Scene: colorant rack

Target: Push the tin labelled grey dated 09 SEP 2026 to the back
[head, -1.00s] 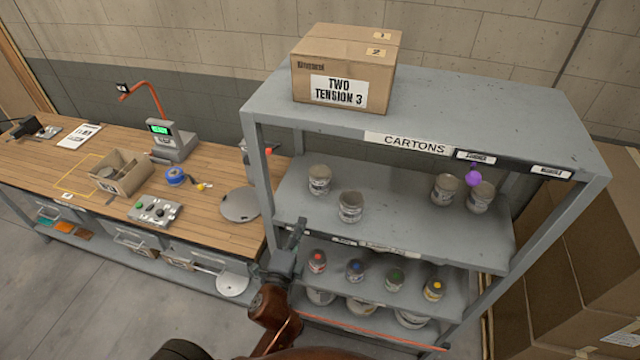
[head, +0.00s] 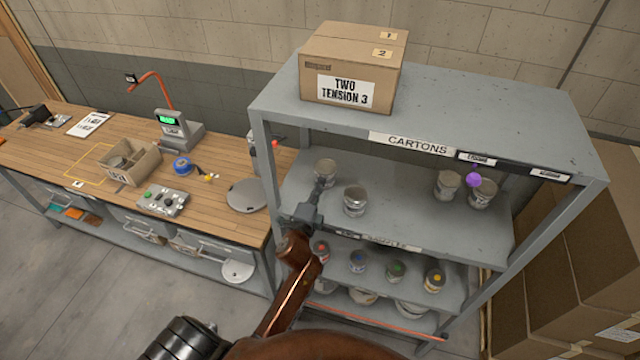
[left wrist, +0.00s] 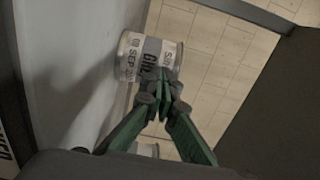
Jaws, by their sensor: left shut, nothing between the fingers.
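The tin with a grey-white label reading "09 SEP 20.." and "GR.." (left wrist: 131,56) shows in the left wrist view; the rest of its text is cut off or covered. It appears to be the left tin (head: 325,167) on the middle shelf in the head view. My left gripper (head: 321,183) is shut and empty, its fingertips (left wrist: 165,74) overlapping the tin's label; whether they touch it I cannot tell. A second tin (head: 354,203) stands to the right, nearer the shelf's front. My right gripper is not in view.
Two more tins (head: 447,184) stand at the right of this shelf (head: 400,215), near a purple ball (head: 473,180). Tins with coloured lids (head: 396,270) stand on the shelf below. A carton (head: 350,65) sits on top. Shelf space between the tin pairs is clear.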

